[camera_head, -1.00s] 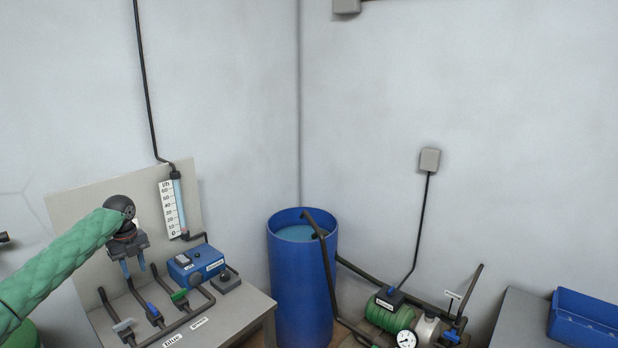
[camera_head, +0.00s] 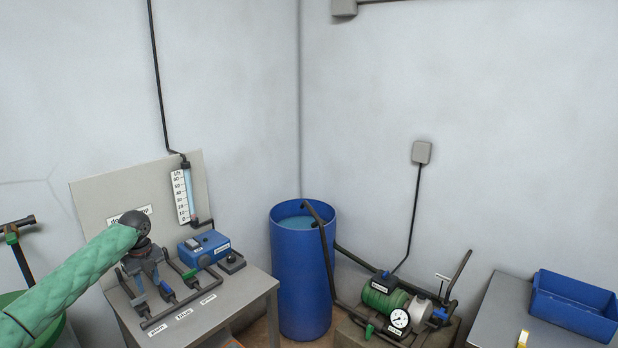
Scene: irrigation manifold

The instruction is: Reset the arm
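My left arm, in a green quilted sleeve, comes in from the left. My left gripper (camera_head: 150,282) points down over the pipe manifold (camera_head: 185,305) on the grey bench, in front of the upright panel. Its two fingers look apart with nothing clearly held; the fingertips overlap the valve handles, so contact cannot be told. A blue valve handle (camera_head: 167,290) shows just right of the fingers, and a green one (camera_head: 190,274) stands further right. Labels (camera_head: 184,316) lie along the bench front. My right gripper is not in view.
A blue control box (camera_head: 204,249) and a flow gauge (camera_head: 182,197) stand behind the manifold. A blue water barrel (camera_head: 301,280) stands right of the bench. A green pump (camera_head: 384,298) with a dial and a blue bin (camera_head: 573,306) are further right.

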